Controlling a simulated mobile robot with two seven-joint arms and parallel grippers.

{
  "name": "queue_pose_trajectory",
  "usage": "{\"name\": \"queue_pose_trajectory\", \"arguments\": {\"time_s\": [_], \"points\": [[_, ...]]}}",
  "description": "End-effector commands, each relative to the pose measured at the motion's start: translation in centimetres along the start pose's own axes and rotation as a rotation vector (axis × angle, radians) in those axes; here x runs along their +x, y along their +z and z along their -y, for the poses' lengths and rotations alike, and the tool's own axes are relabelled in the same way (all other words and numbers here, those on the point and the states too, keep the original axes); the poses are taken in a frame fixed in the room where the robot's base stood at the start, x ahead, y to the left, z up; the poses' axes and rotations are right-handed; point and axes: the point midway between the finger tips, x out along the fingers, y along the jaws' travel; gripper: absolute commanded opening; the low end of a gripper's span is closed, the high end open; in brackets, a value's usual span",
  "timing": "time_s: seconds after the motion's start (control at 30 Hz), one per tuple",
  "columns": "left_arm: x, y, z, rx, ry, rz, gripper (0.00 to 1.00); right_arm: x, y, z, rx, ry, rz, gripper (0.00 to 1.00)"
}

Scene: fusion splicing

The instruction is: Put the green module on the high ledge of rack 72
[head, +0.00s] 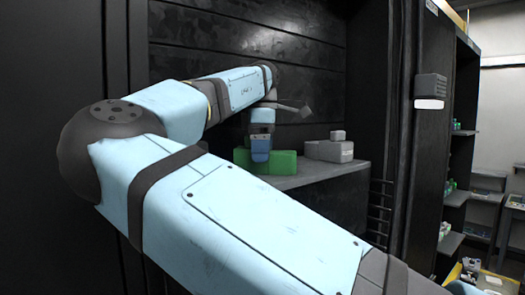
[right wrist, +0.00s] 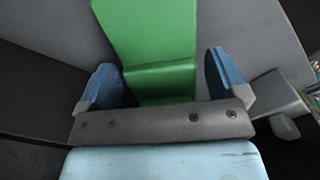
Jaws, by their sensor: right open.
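The green module (head: 282,162) rests on a grey ledge (head: 318,174) inside a dark rack in the head view. In the right wrist view the green module (right wrist: 150,45) runs up from between the fingers, with a step across it. My right gripper (head: 260,157) is at the module's left part in the head view. In the right wrist view my right gripper (right wrist: 160,82) is open, with one blue finger on each side of the module and a gap on both sides. My left gripper is not in view. No rack number is readable.
A pale grey block-shaped module (head: 330,150) sits on the ledge right of the green one. The rack's dark side post (head: 405,120) stands to the right. Beyond it are shelves (head: 455,198) with small items. My right arm covers much of the rack's lower front.

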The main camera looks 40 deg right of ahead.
Motion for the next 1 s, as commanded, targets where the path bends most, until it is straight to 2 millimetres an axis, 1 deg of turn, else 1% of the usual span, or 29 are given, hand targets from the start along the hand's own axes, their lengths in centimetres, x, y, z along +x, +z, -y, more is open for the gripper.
{"name": "queue_pose_trajectory", "arguments": {"time_s": [0.07,0.17,0.37,0.43,0.6,0.77,1.0], "points": [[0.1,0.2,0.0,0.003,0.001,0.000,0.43,-0.7,0.0,0.0,0.000,0.002,-0.001,0.91],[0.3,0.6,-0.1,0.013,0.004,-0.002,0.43,-2.4,0.1,0.0,0.000,0.003,-0.001,0.91],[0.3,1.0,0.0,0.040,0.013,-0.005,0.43,-6.9,0.1,-0.1,-0.001,0.004,-0.001,0.91],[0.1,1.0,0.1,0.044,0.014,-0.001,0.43,-8.7,0.0,0.0,-0.002,0.002,-0.004,0.91],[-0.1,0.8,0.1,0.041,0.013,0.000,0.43,-11.2,0.1,0.0,-0.001,0.001,-0.003,0.91],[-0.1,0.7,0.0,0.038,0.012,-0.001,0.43,-12.1,0.0,0.0,0.000,0.001,-0.001,0.91],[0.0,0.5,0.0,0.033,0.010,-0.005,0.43,-12.1,0.0,0.0,0.000,0.000,0.000,0.91]]}}
